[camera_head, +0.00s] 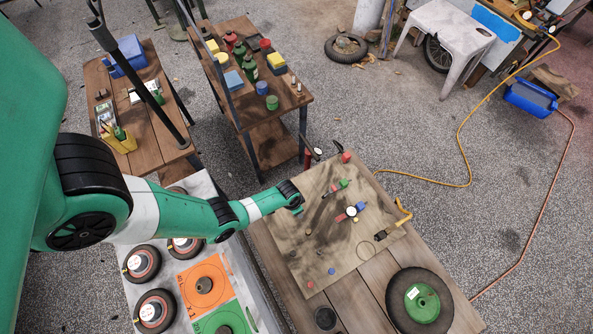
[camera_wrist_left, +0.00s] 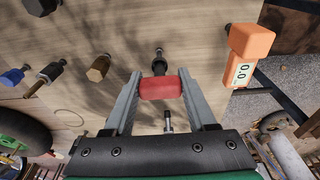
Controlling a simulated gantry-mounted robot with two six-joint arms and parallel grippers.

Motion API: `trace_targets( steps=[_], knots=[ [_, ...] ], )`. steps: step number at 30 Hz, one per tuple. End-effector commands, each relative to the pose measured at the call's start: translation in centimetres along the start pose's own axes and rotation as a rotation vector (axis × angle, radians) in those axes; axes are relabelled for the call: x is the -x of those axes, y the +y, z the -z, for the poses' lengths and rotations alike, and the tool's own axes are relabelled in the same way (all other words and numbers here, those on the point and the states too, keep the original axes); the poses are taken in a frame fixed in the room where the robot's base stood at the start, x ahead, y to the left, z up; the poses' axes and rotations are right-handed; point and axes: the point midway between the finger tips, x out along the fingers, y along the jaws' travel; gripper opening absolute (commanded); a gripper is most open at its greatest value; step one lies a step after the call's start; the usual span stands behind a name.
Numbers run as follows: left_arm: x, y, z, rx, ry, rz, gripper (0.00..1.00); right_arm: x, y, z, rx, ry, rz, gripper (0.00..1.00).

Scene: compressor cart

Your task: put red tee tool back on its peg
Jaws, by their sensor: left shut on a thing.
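In the left wrist view, my left gripper (camera_wrist_left: 160,88) is shut on the red handle of the tee tool (camera_wrist_left: 160,89), which lies crosswise between the two grey fingers. A dark post-like part (camera_wrist_left: 159,63) shows just beyond the handle. I cannot tell whether it is a peg or part of the tool. A metal shaft (camera_wrist_left: 168,122) shows on the near side of the handle. In the head view, my left gripper (camera_head: 297,208) is over the left part of the wooden peg board (camera_head: 325,262); the tool cannot be made out there. My right gripper is not in view.
In the left wrist view, an orange digital gauge (camera_wrist_left: 248,52) is on the right; a brown hex-headed peg (camera_wrist_left: 98,68) and a blue-tipped peg (camera_wrist_left: 12,77) are on the left. In the head view, a wheel (camera_head: 421,301) lies at the board's lower right.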

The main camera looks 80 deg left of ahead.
Motion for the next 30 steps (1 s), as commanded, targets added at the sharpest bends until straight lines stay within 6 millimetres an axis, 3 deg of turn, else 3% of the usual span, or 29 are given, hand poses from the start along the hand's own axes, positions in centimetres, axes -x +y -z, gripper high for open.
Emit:
trace_targets(
  steps=[27, 28, 30],
  knots=[
    [-2.3, 0.0, -0.3, 0.000, 0.000, 0.000, 0.00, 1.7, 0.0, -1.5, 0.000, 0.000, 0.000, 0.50],
    [-2.2, 0.0, -0.3, 0.000, 0.000, 0.000, 0.60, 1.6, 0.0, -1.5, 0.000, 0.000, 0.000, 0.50],
    [-2.1, 0.0, -0.3, 0.000, 0.000, 0.000, 0.73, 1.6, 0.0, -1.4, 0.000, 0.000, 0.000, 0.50]
  ],
)
